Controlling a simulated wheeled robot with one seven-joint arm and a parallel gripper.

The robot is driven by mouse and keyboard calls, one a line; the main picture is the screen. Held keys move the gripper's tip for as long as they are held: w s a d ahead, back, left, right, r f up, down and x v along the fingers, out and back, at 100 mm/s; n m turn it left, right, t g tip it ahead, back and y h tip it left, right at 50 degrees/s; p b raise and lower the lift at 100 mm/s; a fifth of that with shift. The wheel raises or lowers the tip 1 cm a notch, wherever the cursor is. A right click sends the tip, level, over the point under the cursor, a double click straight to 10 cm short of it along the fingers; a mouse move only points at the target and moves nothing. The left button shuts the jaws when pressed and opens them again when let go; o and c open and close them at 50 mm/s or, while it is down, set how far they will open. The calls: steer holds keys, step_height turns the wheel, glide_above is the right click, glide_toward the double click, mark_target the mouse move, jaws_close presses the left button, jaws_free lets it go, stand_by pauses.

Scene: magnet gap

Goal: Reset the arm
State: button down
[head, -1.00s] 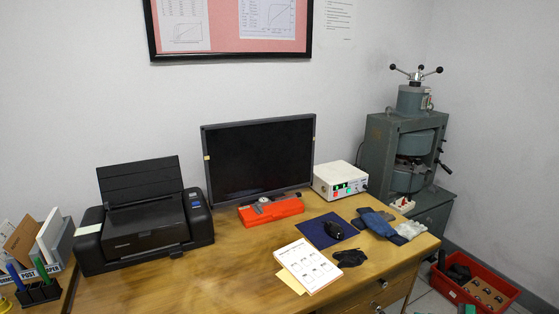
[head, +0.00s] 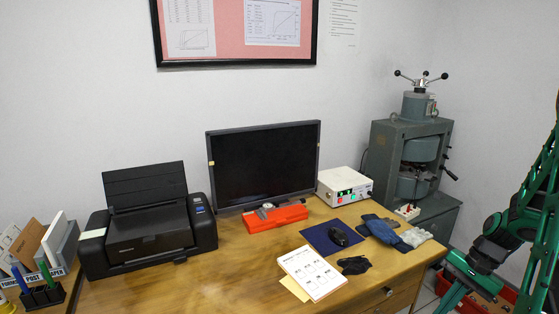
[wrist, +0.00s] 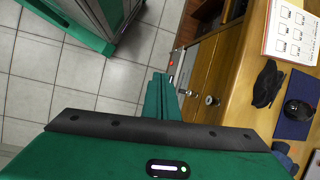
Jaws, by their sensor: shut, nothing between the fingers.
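My green arm (head: 520,215) shows at the right side of the head view, in front of the wall and beside the desk. It hangs down in front of the red crate. My gripper does not show clearly in the head view. In the wrist view, my gripper (wrist: 158,84) points away from the camera with its green fingers together and nothing between them. It is over the tiled floor, near the desk's drawer front, and appears apart from the desk.
The wooden desk (head: 225,285) holds a printer (head: 150,235), monitor (head: 265,165), orange case (head: 275,218), white power unit (head: 343,187), mouse (head: 338,236) and papers (head: 312,272). A grey magnet machine (head: 415,150) stands behind right. The red crate (head: 505,293) is partly hidden. Open tiled floor (wrist: 50,75) lies left in the wrist view.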

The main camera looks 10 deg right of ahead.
steer(key=s+a+r+n+h, duration=0.2)
steer(key=s+a+r+n, duration=0.1)
steer(key=s+r, duration=0.4)
steer(key=s+a+r+n+h, duration=0.2)
steer(key=s+a+r+n, duration=0.1)
steer(key=s+a+r, duration=0.3)
step_height(320, 180, up, 4)
steer(key=shift+s+r, duration=0.1)
steer(key=shift+s, duration=0.95)
steer(key=shift+w+f+h, duration=0.3)
steer(key=shift+w, duration=0.35)
